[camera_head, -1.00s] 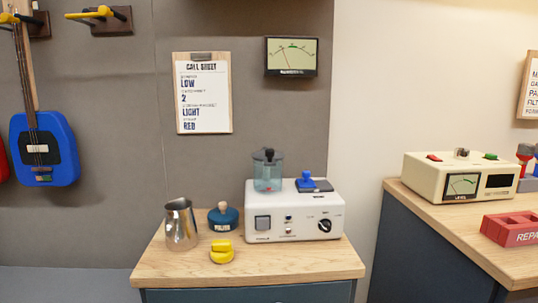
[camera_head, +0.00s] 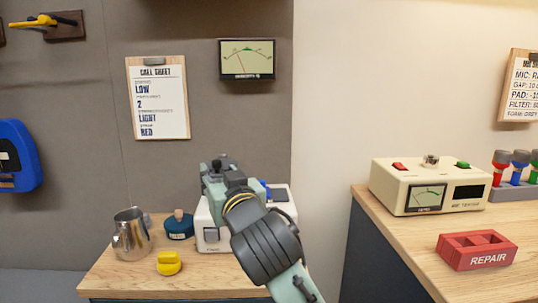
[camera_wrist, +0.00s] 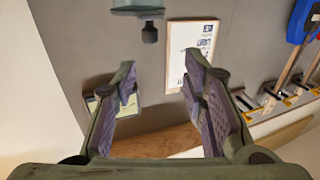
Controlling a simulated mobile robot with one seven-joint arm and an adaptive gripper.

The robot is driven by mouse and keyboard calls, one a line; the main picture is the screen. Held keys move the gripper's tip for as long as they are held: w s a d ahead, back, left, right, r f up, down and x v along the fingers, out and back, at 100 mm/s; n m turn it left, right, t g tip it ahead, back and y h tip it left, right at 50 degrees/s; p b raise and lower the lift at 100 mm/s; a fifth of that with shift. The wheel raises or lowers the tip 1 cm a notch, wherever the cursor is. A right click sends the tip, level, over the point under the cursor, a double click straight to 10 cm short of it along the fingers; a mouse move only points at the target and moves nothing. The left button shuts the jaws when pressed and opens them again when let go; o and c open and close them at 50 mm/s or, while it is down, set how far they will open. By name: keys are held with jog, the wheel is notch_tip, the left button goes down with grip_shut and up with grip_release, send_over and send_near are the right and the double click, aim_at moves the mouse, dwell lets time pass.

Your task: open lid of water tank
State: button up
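The water tank (camera_wrist: 135,5) shows at the top edge of the wrist view as a bluish translucent body, upside down in the picture. Its lid's black knob (camera_wrist: 149,32) points down the picture, just beyond and between my fingertips, apart from them. My gripper (camera_wrist: 160,82) is open and empty, with purple-padded fingers spread wide. In the head view my gripper (camera_head: 217,168) is in front of the white machine (camera_head: 208,236), and my arm hides the tank and much of the machine's front.
A metal pitcher (camera_head: 132,235), a dark blue round pot (camera_head: 179,225) and a yellow object (camera_head: 169,264) stand left of the machine on the wooden counter (camera_head: 118,282). A call sheet (camera_head: 158,98) and a meter (camera_head: 247,59) hang behind. A cream device (camera_head: 394,188) stands on the right-hand counter.

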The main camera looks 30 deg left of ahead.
aim_at(217, 162)
jog(key=shift+h, duration=0.3)
jog(key=x, duration=0.3)
jog(key=p+x, duration=0.1)
jog(key=x, duration=0.3)
jog(key=w+p+x, duration=0.1)
jog(key=x, duration=0.2)
jog(key=shift+w+d+f, duration=0.1)
jog(key=shift+w+d, duration=0.05)
jog(key=shift+w, duration=0.05)
grip_shut()
dwell(0.3)
